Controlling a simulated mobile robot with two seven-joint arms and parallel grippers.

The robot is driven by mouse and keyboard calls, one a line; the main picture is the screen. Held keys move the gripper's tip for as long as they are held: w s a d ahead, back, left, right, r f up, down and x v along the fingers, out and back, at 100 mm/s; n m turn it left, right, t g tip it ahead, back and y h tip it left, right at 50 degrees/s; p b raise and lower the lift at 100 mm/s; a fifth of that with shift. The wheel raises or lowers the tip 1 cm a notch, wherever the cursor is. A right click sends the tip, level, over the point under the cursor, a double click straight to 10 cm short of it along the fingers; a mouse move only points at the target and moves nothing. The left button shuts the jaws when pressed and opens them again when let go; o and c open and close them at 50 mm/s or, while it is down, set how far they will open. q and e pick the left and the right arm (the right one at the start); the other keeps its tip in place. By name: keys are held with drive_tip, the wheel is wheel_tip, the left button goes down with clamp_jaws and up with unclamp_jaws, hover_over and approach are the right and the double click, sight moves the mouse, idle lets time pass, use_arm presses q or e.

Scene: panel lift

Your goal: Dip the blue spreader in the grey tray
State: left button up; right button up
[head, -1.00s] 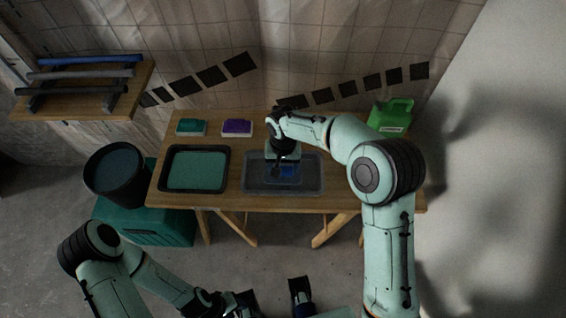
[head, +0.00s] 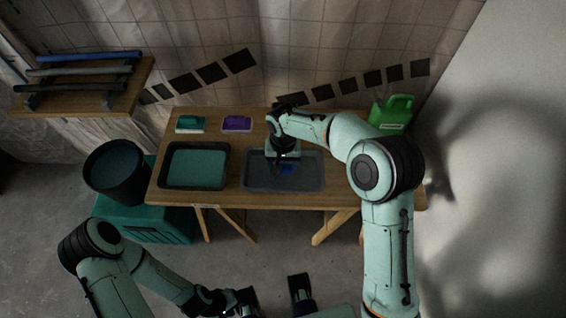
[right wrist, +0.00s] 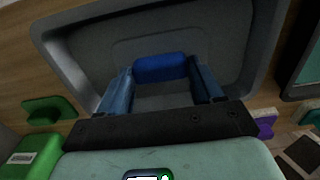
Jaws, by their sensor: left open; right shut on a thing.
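The grey tray (head: 254,183) sits on the wooden table, right of the middle. My right gripper (head: 284,158) is over it, shut on the blue spreader (head: 287,169). In the head view only a small blue patch of the spreader shows below the gripper, inside the tray's outline. The right wrist view shows its blue block (right wrist: 160,67) beyond the gripper's fingers, with the tray walls (right wrist: 262,50) around. I cannot tell whether it touches the tray bottom. My left gripper (head: 240,300) is open and low at the bottom edge, away from the table.
A black tray (head: 226,178) with a green surface lies left of the grey one. Teal (head: 190,124) and purple (head: 237,124) blocks lie behind. A green jug (head: 392,112) stands at the back right. A dark bucket (head: 113,172) stands left of the table (head: 335,198).

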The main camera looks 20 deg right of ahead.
drive_tip(key=shift+r, duration=0.15)
drive_tip(key=shift+r+p, duration=2.55)
drive_tip(key=shift+r, duration=1.25)
use_arm(q)
drive_tip(key=r, duration=0.1)
drive_tip(key=w+r, duration=0.1)
drive_tip(key=r, duration=0.3)
drive_tip(key=shift+w+r, duration=0.1)
drive_tip(key=shift+w, duration=0.3)
use_arm(e)
drive_tip(key=shift+f, duration=0.1)
